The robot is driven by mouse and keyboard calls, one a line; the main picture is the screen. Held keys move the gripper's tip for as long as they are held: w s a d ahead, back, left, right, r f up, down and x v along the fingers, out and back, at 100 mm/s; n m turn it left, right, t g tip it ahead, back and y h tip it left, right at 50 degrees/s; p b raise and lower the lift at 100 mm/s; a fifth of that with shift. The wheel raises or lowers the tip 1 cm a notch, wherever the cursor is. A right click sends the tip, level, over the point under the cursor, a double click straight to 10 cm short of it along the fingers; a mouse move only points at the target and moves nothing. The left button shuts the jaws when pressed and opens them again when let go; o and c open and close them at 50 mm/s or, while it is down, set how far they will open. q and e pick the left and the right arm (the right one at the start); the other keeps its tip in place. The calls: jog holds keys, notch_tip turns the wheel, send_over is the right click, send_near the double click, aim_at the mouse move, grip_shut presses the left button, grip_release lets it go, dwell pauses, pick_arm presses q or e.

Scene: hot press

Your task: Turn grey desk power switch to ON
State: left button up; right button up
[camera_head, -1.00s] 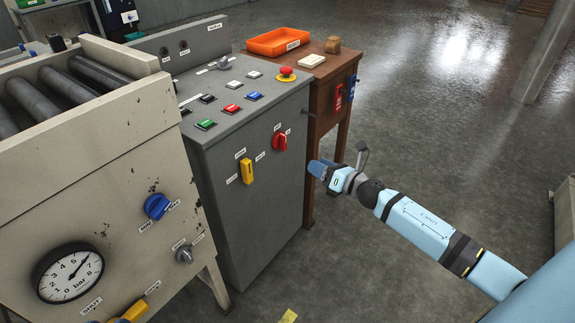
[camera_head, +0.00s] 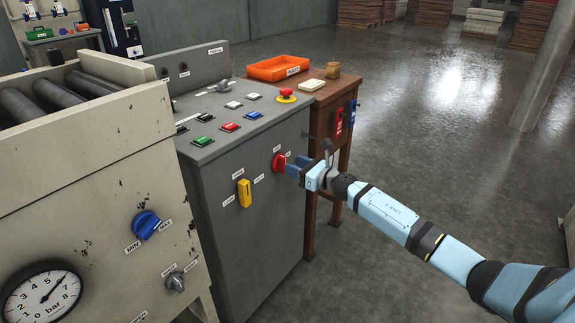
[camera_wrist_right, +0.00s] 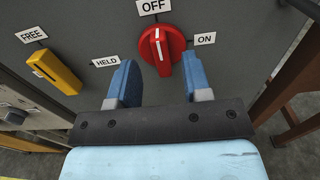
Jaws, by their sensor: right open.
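The grey desk (camera_head: 228,235) stands in the middle of the head view. On its front is a red rotary switch (camera_head: 279,163), also in the right wrist view (camera_wrist_right: 163,52). Its white line stands nearly upright, toward the OFF label (camera_wrist_right: 154,7). The ON label (camera_wrist_right: 205,39) is to its right. My right gripper (camera_wrist_right: 158,82) is open, with one blue finger on each side of the knob's lower part. Whether the fingers touch the knob, I cannot tell. In the head view the right gripper (camera_head: 290,168) is at the knob. My left gripper is not in view.
A yellow switch (camera_head: 244,192) with FREE and HELD labels is left of the red one. Above are coloured buttons and a red emergency stop (camera_head: 286,96). A wooden table (camera_head: 325,130) stands close on the right. A pale machine (camera_head: 95,190) stands at left.

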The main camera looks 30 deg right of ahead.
aim_at(281, 164)
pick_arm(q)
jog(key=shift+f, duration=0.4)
pick_arm(e)
jog(key=x, duration=0.3)
jog(key=shift+w+a, duration=0.1)
jog(key=shift+w, duration=0.1)
grip_shut()
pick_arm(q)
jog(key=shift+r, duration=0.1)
